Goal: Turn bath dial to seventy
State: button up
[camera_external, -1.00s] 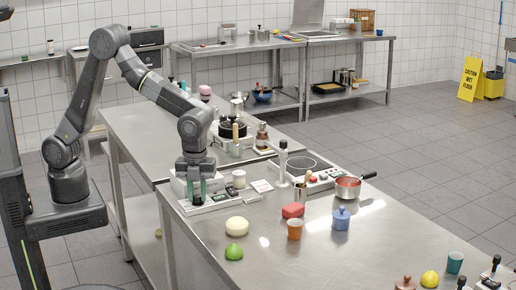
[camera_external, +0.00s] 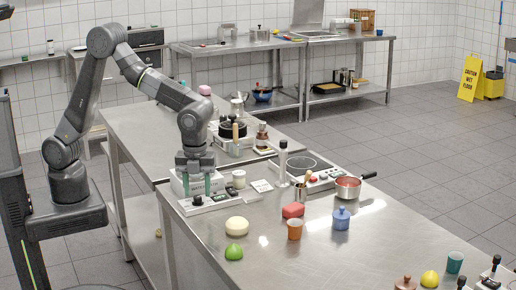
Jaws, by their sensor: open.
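The bath is a low white unit (camera_external: 178,187) near the left edge of the steel table, with a pale control panel (camera_external: 212,204) along its front. A small dark dial (camera_external: 197,200) stands on that panel. My gripper (camera_external: 197,190) points straight down just above the panel. Its two green-tinted fingers are spread apart, one to each side above the dial, and nothing is held. The dial's scale and pointer are too small to read, and I cannot tell whether the fingertips touch anything. My gripper hides part of the white unit.
A small white cup (camera_external: 239,179) and a hotplate panel (camera_external: 322,180) stand to the right. The table's front middle is clear.

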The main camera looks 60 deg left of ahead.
aim_at(197, 197)
notch_tip(197, 197, up, 12)
dwell(0.3)
jog(key=shift+f, duration=0.1)
dwell(0.4)
notch_tip(197, 197, down, 14)
jog(key=shift+r, duration=0.15)
dwell(0.3)
